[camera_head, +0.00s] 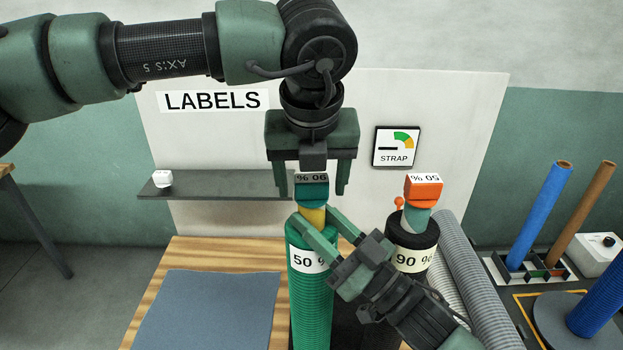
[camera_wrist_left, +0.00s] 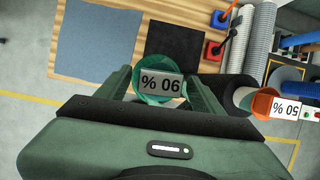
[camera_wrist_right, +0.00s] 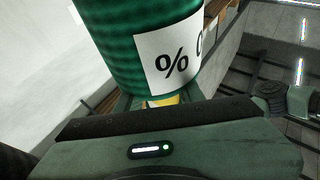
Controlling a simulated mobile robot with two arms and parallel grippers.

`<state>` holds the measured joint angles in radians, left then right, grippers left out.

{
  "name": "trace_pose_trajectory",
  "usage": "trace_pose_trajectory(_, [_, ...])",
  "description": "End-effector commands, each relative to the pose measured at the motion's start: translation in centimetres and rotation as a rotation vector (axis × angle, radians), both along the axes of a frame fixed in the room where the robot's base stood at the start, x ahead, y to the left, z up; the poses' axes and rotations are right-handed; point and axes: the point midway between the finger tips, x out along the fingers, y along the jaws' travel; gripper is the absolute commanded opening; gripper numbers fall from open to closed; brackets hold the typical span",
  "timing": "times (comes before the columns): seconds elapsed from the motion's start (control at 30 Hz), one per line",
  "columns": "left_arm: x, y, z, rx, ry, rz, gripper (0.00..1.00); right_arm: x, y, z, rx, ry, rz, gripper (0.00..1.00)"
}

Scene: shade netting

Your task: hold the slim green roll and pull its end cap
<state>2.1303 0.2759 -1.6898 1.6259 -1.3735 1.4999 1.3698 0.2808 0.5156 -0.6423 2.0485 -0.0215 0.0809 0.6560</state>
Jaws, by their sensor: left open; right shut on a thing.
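The slim green roll (camera_head: 310,310) stands upright with a "50 %" label. A yellow neck (camera_head: 313,215) shows at its top, under a teal end cap (camera_head: 311,190) marked "90 %", upside down in the head view. My right gripper (camera_head: 320,222) is shut on the roll at the yellow neck; the roll's green body and label fill the right wrist view (camera_wrist_right: 130,40). My left gripper (camera_head: 312,186) points down over the cap, open, with a finger on each side. The left wrist view shows the cap (camera_wrist_left: 160,85) between the fingers; contact cannot be told.
A black roll (camera_head: 412,240) labelled "90 %", with an orange "50 %" cap (camera_head: 423,188), stands close on the right. Grey corrugated tubes (camera_head: 475,285) lean beyond it. A shelf (camera_head: 220,186) holds a small white item. A blue-grey mat (camera_head: 205,310) lies clear on the left.

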Motion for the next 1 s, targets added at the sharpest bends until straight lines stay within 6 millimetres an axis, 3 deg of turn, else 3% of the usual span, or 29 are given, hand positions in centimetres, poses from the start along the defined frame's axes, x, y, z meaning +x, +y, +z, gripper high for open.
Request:
trace_pose_trajectory(0.1, [0.0,0.0,0.0,0.0,0.001,0.001,0.67,0.0,0.0,0.0,-0.001,-0.001,-0.001,0.0])
trace_pose_trajectory(0.13, [0.0,0.0,0.0,0.0,0.001,0.001,0.62,0.0,0.0,0.0,-0.001,-0.001,-0.001,0.0])
trace_pose_trajectory(0.3, [0.0,0.0,0.0,0.0,0.001,0.001,0.14,0.0,0.0,0.0,-0.001,-0.001,-0.001,0.0])
trace_pose_trajectory(0.37, [0.0,0.0,0.0,0.0,0.001,0.001,0.0,0.0,0.0,0.0,-0.001,-0.001,-0.001,0.0])
trace_pose_trajectory(1.0, [0.0,0.0,1.0,-0.002,-0.002,0.001,0.0,0.1,0.0,-0.1,-0.001,0.002,-0.002,0.0])
